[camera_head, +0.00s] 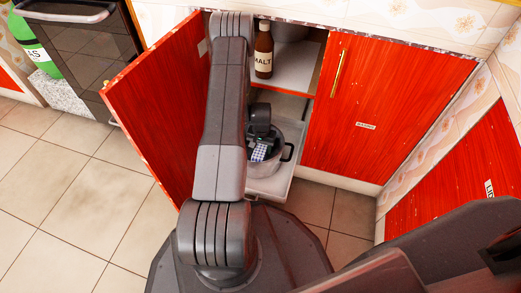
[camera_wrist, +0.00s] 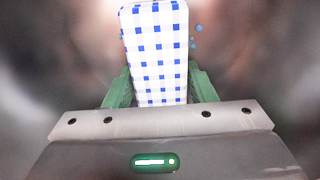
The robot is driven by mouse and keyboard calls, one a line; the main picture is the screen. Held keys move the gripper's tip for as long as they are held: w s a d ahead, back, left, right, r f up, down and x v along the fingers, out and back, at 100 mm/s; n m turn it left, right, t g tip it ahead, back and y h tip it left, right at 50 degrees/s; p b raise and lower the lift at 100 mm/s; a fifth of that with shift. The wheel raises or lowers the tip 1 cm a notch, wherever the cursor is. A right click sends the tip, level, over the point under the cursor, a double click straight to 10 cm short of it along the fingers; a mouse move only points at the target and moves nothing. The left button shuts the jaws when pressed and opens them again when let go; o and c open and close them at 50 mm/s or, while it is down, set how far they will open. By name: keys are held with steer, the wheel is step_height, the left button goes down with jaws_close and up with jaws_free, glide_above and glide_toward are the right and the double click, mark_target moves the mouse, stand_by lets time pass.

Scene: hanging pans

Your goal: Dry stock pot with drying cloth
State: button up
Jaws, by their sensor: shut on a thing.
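The stock pot (camera_head: 283,163) is a grey metal pot with a dark side handle. It stands in the open lower part of the cabinet, partly hidden by my arm. My gripper (camera_head: 259,147) is down in the pot's mouth. In the wrist view, my gripper (camera_wrist: 160,92) has its green fingers shut on the blue-and-white checked drying cloth (camera_wrist: 157,40). The cloth also shows inside the pot in the head view (camera_head: 260,153). Blurred metallic walls surround the cloth in the wrist view, with several small blue drops beside it. Whether the cloth touches the pot is unclear.
A brown malt bottle (camera_head: 264,52) stands on the upper cabinet shelf. The left red door (camera_head: 155,95) is swung open beside my arm; the right red door (camera_head: 375,110) is shut. A green gas cylinder (camera_head: 38,50) is at far left. Tiled floor (camera_head: 80,185) is clear at left.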

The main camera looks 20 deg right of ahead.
mark_target(258, 155)
steer(key=shift+s+a+r, duration=0.1)
steer(key=shift+s+a, duration=0.55)
steer(key=shift+s, duration=0.25)
steer(key=shift+s+a, duration=0.65)
steer(key=shift+s, duration=0.25)
steer(key=shift+w+d, duration=0.65)
steer(key=shift+w, duration=0.25)
steer(key=shift+w+d, duration=0.65)
steer(key=shift+w, duration=0.25)
steer(key=shift+r+p, duration=1.6)
steer(key=shift+r, duration=1.3)
steer(key=shift+r+p, duration=0.75)
steer(key=shift+r, duration=0.75)
